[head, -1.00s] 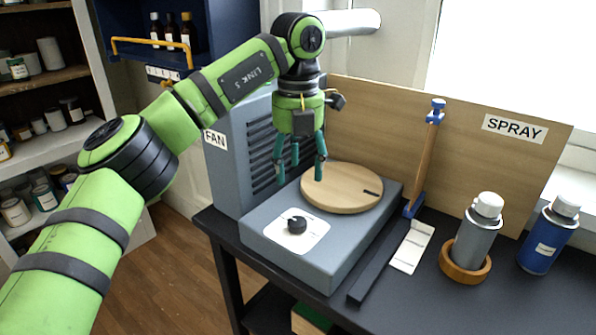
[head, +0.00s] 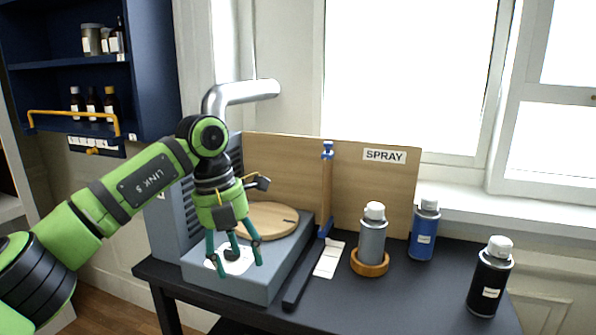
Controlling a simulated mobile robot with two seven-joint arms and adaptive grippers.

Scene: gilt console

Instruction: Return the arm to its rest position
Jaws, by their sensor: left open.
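My left arm comes in from the left, green with black bands. Its gripper (head: 234,264) points down with its teal fingers spread and nothing between them. It hangs in front of the grey turntable base (head: 270,283), over the white dial plate in the picture. The gripper hides the dial and part of the round wooden turntable (head: 275,222) behind it. I cannot tell its exact height above the base. My right gripper is not in view.
On the black table (head: 410,300), a grey spray can (head: 372,242) stands in a wooden ring (head: 370,268). A blue can (head: 424,232) and a black can (head: 490,280) stand to the right. A wooden backboard (head: 385,195) marked SPRAY and an upright blue-ended clamp (head: 327,190) stand behind.

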